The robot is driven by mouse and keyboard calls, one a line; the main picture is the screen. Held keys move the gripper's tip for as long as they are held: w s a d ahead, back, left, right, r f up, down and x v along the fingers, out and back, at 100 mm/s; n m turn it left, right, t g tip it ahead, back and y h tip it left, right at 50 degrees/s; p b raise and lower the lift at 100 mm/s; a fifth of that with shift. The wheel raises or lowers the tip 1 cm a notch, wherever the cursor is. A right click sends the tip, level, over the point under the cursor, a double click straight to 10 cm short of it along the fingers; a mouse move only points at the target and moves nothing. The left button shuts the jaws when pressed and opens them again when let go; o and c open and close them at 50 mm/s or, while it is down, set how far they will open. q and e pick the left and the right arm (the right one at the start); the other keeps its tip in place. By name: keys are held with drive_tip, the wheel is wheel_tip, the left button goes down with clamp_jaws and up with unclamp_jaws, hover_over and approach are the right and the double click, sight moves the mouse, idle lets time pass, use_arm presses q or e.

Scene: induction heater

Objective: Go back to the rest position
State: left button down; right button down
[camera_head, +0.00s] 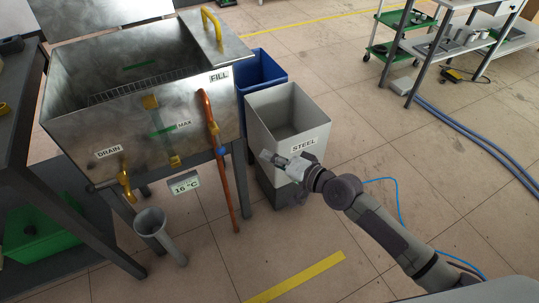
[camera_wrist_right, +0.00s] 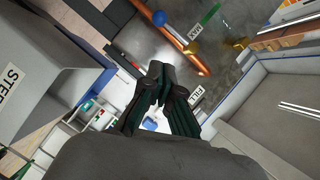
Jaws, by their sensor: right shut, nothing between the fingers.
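My right gripper (camera_head: 268,157) is in front of the upper part of the grey bin labelled STEEL (camera_head: 290,115) in the head view. My right arm reaches up to it from the lower right. In the right wrist view the right gripper (camera_wrist_right: 163,72) has its fingertips together and holds nothing. My left gripper is in neither view.
A metal tank (camera_head: 130,100) with DRAIN and FILL labels stands left of the bin. An orange pipe (camera_head: 221,165) runs down its front. A blue bin (camera_head: 262,72) stands behind the grey one. A grey tube (camera_head: 158,232) stands below the drain.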

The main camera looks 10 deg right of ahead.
drive_tip(key=shift+f, duration=0.1)
